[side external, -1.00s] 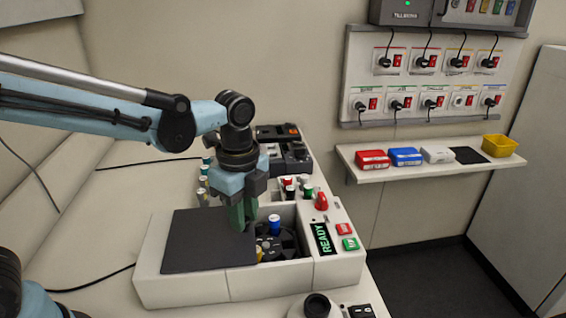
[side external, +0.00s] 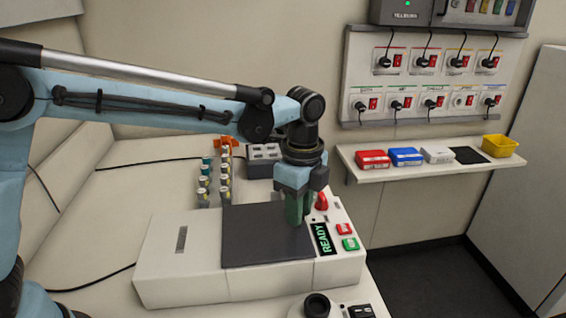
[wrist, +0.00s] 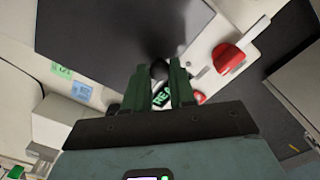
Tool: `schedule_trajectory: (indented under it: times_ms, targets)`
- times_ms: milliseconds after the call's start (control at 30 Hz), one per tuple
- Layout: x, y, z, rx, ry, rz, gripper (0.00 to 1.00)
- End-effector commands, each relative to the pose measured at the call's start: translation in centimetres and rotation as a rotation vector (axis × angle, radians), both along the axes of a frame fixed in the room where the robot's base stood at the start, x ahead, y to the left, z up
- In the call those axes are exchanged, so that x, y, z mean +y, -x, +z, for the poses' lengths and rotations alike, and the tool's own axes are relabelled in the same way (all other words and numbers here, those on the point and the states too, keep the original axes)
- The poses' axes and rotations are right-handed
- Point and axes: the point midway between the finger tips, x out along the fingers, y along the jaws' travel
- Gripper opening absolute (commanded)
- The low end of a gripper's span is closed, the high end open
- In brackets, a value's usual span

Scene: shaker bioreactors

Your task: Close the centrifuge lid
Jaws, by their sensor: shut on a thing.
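The centrifuge (side external: 180,275) is a white box on the bench with a dark flat sliding lid (side external: 255,243). The lid lies over the rotor opening, up against the control panel, and the rotor is hidden. My gripper (side external: 298,222) points down at the lid's right edge. In the wrist view the green fingers of my gripper (wrist: 155,88) are shut on a dark round lid knob (wrist: 159,70) beside the lid (wrist: 105,35). The fingers partly hide the green READY display (wrist: 163,97), which shows clearly in the side view (side external: 323,239).
A red knob (side external: 321,201), a red button (side external: 344,229) and a green button (side external: 350,244) are on the panel just right of my gripper. Capped tubes (side external: 204,180) stand behind the centrifuge. A round black-topped item (side external: 317,305) is in front.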

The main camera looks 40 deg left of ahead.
Motion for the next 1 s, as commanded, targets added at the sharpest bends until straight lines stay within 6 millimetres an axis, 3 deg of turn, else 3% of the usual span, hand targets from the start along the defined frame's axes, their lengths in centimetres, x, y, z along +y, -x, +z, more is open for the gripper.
schedule_trajectory:
  times_ms: [67,100,233,667,1000]
  targets:
    - [-0.4,-0.4,0.1,-0.015,0.011,-0.004,0.00]
    - [-0.5,-0.4,0.1,-0.016,0.012,-0.004,0.31]
    - [-0.4,-0.3,0.0,-0.014,0.011,-0.004,0.50]
    - [-0.3,-0.3,0.9,-0.012,0.008,-0.002,0.50]
    - [-0.3,-0.3,6.5,-0.012,0.008,-0.003,0.50]
